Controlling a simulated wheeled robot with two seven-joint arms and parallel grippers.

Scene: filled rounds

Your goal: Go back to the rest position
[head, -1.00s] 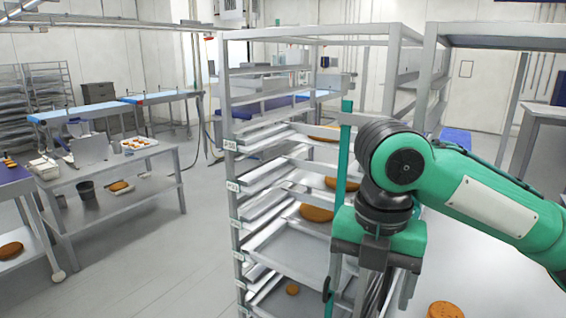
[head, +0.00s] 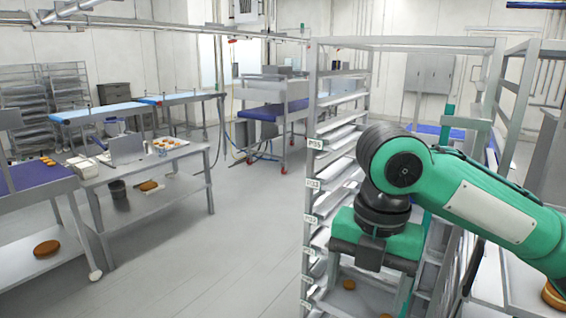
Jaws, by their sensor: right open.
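My right gripper (head: 367,284) hangs pointing down at the lower right of the head view, at the end of my green and black right arm. Its jaws are open, and I see nothing held between them. It shows in front of the metal tray rack (head: 310,165) and covers much of its lower shelves; I cannot tell how far apart they are. My left gripper is out of view.
A brown round (head: 47,248) lies on a low shelf at far left. Another round (head: 553,295) is at the lower right. Open floor (head: 220,250) lies between table and rack.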

